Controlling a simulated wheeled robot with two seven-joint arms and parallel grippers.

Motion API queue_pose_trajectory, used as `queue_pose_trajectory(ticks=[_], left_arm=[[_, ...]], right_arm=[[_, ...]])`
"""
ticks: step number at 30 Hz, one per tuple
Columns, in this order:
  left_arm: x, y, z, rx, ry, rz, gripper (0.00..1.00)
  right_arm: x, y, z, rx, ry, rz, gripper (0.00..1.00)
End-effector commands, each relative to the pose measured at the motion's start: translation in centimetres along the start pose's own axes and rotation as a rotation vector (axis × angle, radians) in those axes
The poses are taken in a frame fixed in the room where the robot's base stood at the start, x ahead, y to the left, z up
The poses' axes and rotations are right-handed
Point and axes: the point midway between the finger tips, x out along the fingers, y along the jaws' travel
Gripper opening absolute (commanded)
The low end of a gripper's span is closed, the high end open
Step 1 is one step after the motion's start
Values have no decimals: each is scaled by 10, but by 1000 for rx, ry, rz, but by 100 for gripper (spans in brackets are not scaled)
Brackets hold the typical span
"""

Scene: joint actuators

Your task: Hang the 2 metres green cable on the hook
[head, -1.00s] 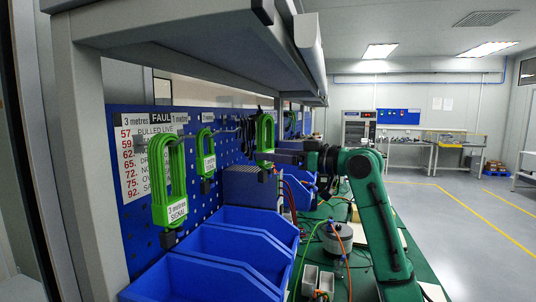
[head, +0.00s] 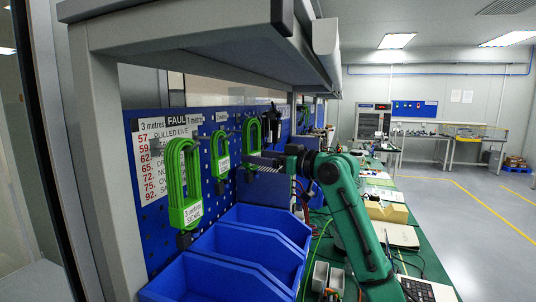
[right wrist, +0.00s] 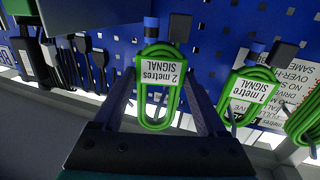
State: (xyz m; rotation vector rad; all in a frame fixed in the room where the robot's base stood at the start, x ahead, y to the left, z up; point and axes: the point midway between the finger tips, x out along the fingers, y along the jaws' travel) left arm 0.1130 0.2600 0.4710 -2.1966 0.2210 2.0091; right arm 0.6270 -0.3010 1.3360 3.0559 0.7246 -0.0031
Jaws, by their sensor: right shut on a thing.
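The 2 metres green cable (head: 252,136) is a narrow upright loop near the blue pegboard, the farthest of the green cables in the head view. In the right wrist view the cable (right wrist: 147,112) appears upside down with its white "2 metres SIGNAL" label. My right gripper (head: 262,162) is shut on it, with one finger on each side in the right wrist view. A thin grey hook (right wrist: 159,103) shows within the loop in that view; I cannot tell whether the cable rests on it. My left gripper is not in view.
Two other green cables, labelled 3 metres (head: 176,172) and 1 metre (right wrist: 236,111), hang on the pegboard (head: 150,222) nearby. Blue bins (head: 212,275) stand below. A grey shelf (head: 190,45) overhangs the board. Dark cables (right wrist: 92,65) hang beside the board's hooks.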

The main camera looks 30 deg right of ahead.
Motion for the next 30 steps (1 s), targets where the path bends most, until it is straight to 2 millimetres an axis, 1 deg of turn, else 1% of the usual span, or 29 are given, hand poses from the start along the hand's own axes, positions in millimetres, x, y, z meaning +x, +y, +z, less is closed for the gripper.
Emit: queue_pose_trajectory(ticks=[1,6,12,17,30], left_arm=[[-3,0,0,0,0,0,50],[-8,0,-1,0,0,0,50],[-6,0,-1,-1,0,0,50],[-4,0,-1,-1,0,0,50],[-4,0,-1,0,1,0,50]], right_arm=[[4,-1,-2,1,3,-1,8],[16,-5,-1,1,1,-1,8],[25,-6,10,0,2,1,8],[26,-7,15,-1,2,1,8],[27,-7,15,-1,3,1,8]])
